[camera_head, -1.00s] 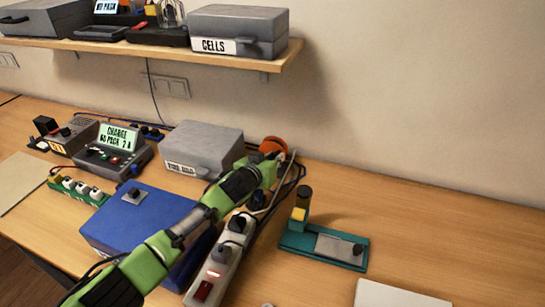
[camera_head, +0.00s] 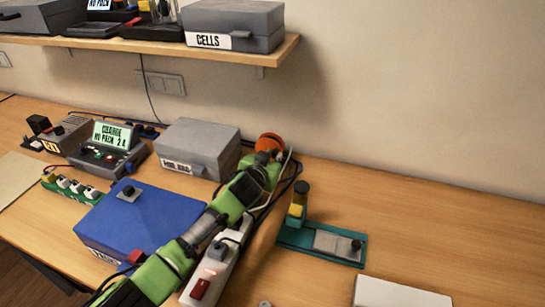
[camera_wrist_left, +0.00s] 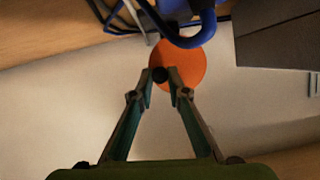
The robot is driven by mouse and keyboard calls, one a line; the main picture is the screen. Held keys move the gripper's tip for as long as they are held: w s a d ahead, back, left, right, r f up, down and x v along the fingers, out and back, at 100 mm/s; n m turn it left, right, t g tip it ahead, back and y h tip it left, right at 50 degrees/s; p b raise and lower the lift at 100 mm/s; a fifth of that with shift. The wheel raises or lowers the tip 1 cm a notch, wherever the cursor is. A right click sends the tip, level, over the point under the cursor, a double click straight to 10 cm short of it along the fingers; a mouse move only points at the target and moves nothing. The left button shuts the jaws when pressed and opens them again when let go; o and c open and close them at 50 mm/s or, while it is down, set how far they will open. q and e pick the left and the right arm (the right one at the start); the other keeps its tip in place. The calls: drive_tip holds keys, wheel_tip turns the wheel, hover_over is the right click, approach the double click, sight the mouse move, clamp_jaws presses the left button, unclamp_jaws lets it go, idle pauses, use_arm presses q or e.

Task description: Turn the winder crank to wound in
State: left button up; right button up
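The winder shows as an orange disc (camera_head: 270,143) at the back of the bench by the wall, partly hidden by my left arm. The orange disc also shows in the left wrist view (camera_wrist_left: 186,62), beyond the fingertips. A small dark crank knob (camera_wrist_left: 160,74) sits in front of the disc. My left gripper (camera_wrist_left: 163,76) has its fingertips close together with the knob between them, and appears shut on it. In the head view my left gripper (camera_head: 271,158) is at the winder, its fingers mostly hidden. My right gripper is in neither view.
A white power strip (camera_head: 222,268) lies under my left arm. A blue box (camera_head: 150,218) and a grey case (camera_head: 200,148) stand to its left. A teal fixture (camera_head: 318,244) stands right, with free bench beyond. Blue cables (camera_wrist_left: 190,38) loop near the fingertips.

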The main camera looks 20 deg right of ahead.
use_arm(q)
drive_tip(key=o, duration=0.3)
drive_tip(key=shift+f, duration=0.1)
drive_tip(key=shift+o, duration=0.2)
wheel_tip(320, 180, up, 10)
idle(0.4)
